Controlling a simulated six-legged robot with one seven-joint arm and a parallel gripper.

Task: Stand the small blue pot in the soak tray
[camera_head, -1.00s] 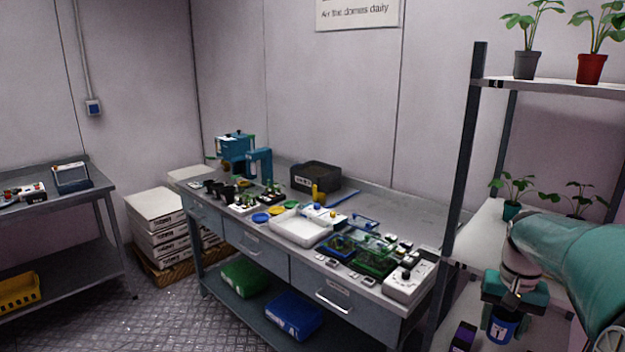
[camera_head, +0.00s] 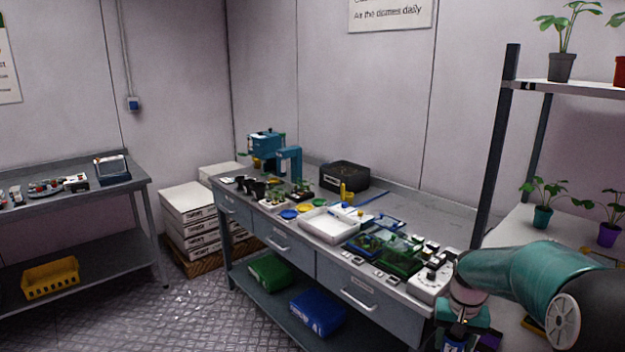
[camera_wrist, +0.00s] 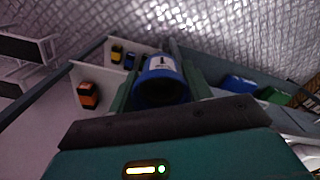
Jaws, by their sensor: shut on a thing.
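My gripper (camera_head: 458,335) is at the lower right of the head view, shut on the small blue pot (camera_wrist: 162,80). In the wrist view the pot sits between the two fingers, with a white label on its side and a dark opening. In the head view only a bit of the pot (camera_head: 455,346) shows at the bottom edge. The white, shallow tray (camera_head: 322,228), which looks like the soak tray, lies on the middle bench. It appears empty and is well to the left of my gripper and farther off.
The bench (camera_head: 420,212) also holds blue and green trays (camera_head: 395,250), a white dial box (camera_head: 432,278), small pots and a black bin (camera_head: 344,176). A rack post (camera_head: 497,150) and plant shelves stand at right. Patterned floor (camera_head: 200,310) lies open at front left.

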